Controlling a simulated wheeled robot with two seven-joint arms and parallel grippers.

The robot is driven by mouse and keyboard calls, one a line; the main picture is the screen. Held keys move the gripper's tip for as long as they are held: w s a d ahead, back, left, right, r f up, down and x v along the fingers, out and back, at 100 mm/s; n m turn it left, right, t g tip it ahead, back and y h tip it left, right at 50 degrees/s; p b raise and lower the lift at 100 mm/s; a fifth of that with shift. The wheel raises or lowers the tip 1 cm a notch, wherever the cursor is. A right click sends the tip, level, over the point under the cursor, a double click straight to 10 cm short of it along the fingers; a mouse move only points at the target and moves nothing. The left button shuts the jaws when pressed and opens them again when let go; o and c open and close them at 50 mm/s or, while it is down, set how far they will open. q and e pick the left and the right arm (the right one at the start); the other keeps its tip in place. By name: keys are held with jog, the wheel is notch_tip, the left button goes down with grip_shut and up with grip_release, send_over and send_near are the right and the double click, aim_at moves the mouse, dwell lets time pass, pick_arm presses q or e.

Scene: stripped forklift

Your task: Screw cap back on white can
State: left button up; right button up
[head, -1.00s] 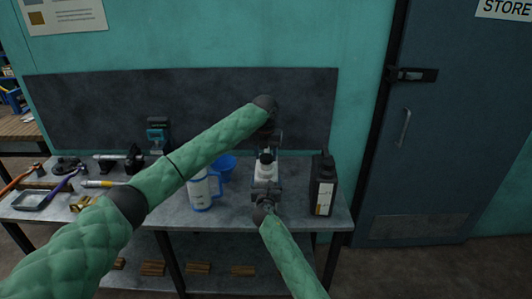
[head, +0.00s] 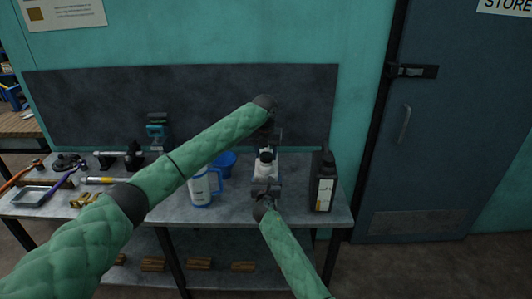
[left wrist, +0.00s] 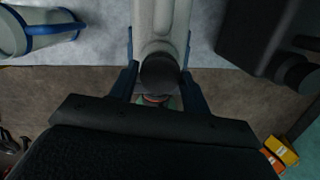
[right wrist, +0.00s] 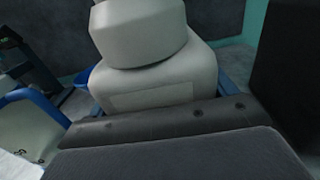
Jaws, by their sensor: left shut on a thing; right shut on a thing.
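The white can (head: 265,171) stands upright on the grey bench. Its black cap (head: 266,155) is at the top of the can; I cannot tell how far it is threaded. My left gripper (head: 268,148) reaches down from above and is shut on the cap. In the left wrist view the cap (left wrist: 160,73) sits between the blue fingers, with the pale can beyond it. My right gripper (head: 266,186) comes from the front and is shut around the can's body. In the right wrist view the can's body (right wrist: 150,75) fills the space between the blue fingers, and the cap is out of view.
A black jug (head: 323,182) stands close on the right of the can. A white-and-blue jug (head: 201,187) and a blue bucket (head: 226,164) stand on the left. Tools and a metal tray (head: 38,196) lie farther left. The dark backboard (head: 200,95) rises behind.

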pick_arm(q)
jog(key=shift+f, duration=0.35)
pick_arm(e)
jog(key=c, duration=0.5)
pick_arm(q)
jog(key=shift+m, duration=1.7)
jog(key=o, duration=0.9)
jog(key=shift+o, duration=0.2)
jog(key=shift+r, duration=2.25)
jog(key=shift+r, duration=0.1)
jog(key=shift+c, duration=0.2)
